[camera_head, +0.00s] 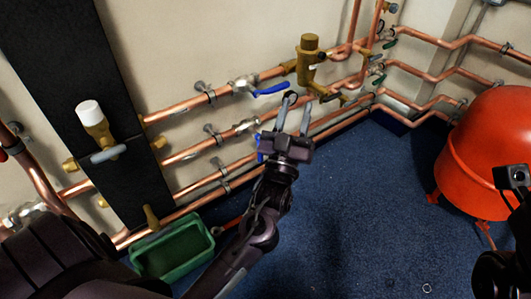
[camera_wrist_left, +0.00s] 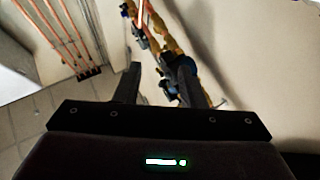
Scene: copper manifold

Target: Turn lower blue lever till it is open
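The lower blue lever (camera_head: 260,146) shows as a small blue strip below the valve on the middle copper pipe, just left of my left gripper (camera_head: 298,104). Most of this lever is hidden behind my gripper and wrist. The left gripper is open, its two fingers apart, and I see nothing held between them. In the left wrist view the fingers (camera_wrist_left: 160,72) are also apart, with a dark valve part with some blue (camera_wrist_left: 170,86) near the right finger; I cannot tell whether they touch. Only part of my right arm shows at the right edge, without its fingers.
An upper blue lever (camera_head: 271,90) sits on the top pipe, close to the left gripper. A brass valve body (camera_head: 308,62) stands above right. A green bin (camera_head: 214,243) is on the floor below. A red tank (camera_head: 490,155) stands at right.

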